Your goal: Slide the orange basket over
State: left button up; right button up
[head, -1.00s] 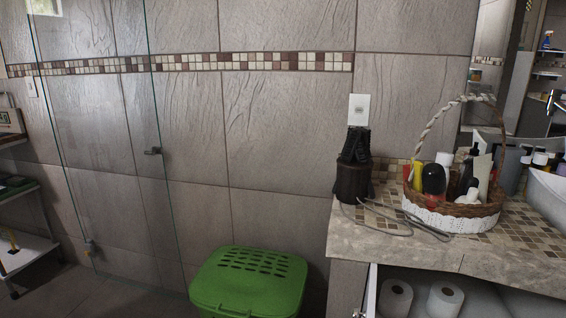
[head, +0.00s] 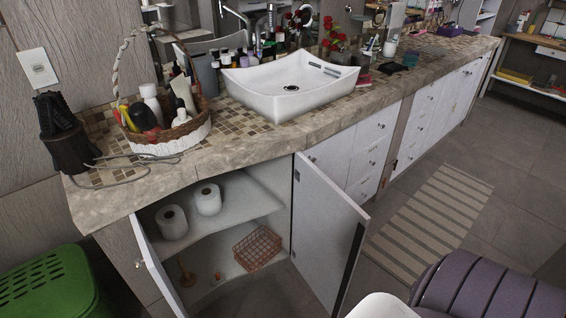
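The orange basket (head: 257,248) is a small wire-mesh basket on the floor of the open cabinet under the counter, toward its right side. It stands apart from a small orange-brown item (head: 186,275) to its left. Neither of my grippers shows in the head view. Part of my own purple and white body shows at the bottom right.
The cabinet's right door (head: 327,236) stands open to the right of the basket, and its left door (head: 156,266) is also open. Toilet rolls (head: 207,199) sit on the shelf (head: 235,213) above. A green bin (head: 45,285) stands at left. A striped rug (head: 430,222) lies on the floor.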

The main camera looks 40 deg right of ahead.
aim_at(242, 259)
jog(key=k+l+z, duration=0.1)
jog(key=z, duration=0.9)
